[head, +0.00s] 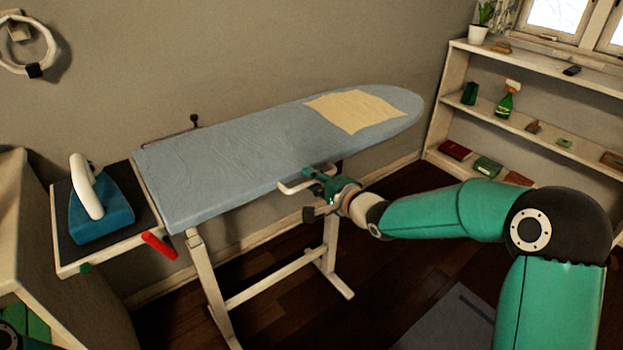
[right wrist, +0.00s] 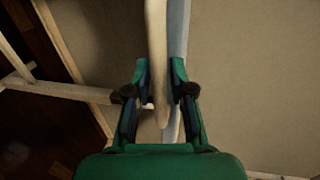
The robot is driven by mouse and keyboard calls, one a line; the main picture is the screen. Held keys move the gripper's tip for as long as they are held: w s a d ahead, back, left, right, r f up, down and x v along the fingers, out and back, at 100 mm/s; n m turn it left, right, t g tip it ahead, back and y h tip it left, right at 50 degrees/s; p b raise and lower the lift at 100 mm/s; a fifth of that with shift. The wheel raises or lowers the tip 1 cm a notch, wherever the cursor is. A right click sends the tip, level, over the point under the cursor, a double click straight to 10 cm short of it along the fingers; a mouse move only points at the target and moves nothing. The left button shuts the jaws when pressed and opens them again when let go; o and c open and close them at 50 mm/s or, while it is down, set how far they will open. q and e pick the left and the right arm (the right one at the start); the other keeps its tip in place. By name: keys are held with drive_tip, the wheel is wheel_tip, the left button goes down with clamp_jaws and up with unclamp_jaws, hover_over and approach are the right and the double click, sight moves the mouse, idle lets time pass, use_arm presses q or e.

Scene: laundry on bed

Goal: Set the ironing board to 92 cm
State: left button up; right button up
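The ironing board (head: 225,155) has a blue-grey cover and stands on pale legs (head: 208,280), its nose toward the back right. A pale handle bar (head: 292,187) sits under its near edge; it also shows in the right wrist view (right wrist: 156,45). My right gripper (head: 318,184) is at this bar, under the board's edge. In the right wrist view its fingers (right wrist: 160,88) lie close on both sides of the bar and look closed on it. A red lever (head: 160,246) sticks out under the board's left end. No height reading is visible.
A blue iron (head: 100,212) with a white handle stands on the dark rest at the left end. A cream cloth (head: 357,111) lies flat on the board. A shelf (head: 530,130) with small items stands at the right. The wall is close behind the board.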

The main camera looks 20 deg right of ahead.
clamp_jaws()
wheel_tip(320, 180, up, 9)
drive_tip(key=p, duration=0.7)
drive_tip(key=shift+r, duration=0.1)
drive_tip(key=shift+w, duration=0.1)
drive_tip(key=shift+o, duration=2.4)
unclamp_jaws()
drive_tip(key=shift+f, duration=0.25)
